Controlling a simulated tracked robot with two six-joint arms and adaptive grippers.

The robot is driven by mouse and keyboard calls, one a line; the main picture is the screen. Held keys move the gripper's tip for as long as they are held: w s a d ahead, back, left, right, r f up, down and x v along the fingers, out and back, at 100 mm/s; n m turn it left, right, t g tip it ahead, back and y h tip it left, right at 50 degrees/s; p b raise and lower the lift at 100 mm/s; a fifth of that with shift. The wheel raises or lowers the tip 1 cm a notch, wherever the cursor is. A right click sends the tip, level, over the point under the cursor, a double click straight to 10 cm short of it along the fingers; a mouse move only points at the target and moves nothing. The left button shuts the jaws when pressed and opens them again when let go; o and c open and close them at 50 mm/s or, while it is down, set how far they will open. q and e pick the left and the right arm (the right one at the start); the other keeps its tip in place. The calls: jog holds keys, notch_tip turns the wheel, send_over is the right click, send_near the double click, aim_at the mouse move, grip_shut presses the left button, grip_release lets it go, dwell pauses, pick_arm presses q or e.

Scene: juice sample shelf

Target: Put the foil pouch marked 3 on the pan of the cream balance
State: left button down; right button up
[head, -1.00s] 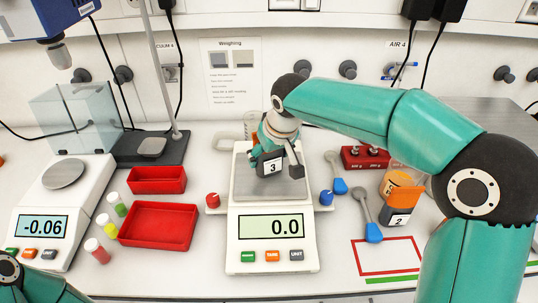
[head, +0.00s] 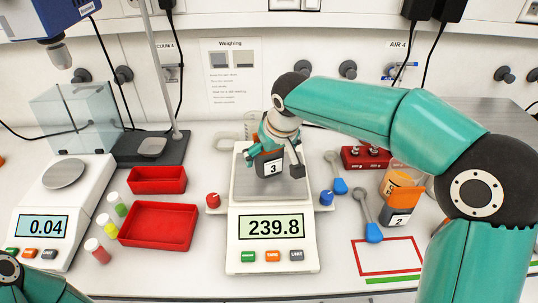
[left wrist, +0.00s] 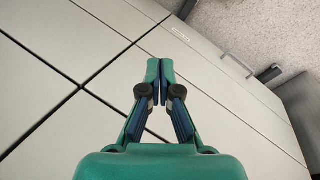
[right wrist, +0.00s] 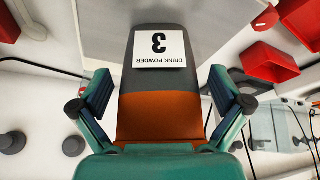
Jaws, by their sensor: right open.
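The balance display (head: 270,226) reads 239.8. My right gripper (head: 276,158) is open around the pouch. In the right wrist view the pouch (right wrist: 158,90) sits between the spread fingers (right wrist: 158,84), with a visible gap on each side. My left gripper (left wrist: 160,72) shows only in the left wrist view, shut and empty, above grey cabinet fronts.
A second pouch marked 2 (head: 400,205) stands at the right. Spoons (head: 372,228), a red rack (head: 364,158) and a red-outlined rectangle (head: 358,258) are nearby. Red trays (head: 157,243), capped vials (head: 97,252) and another balance (head: 42,204) stand at the left.

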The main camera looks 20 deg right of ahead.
jog(key=v, duration=1.1)
jog(key=shift+r, duration=0.25)
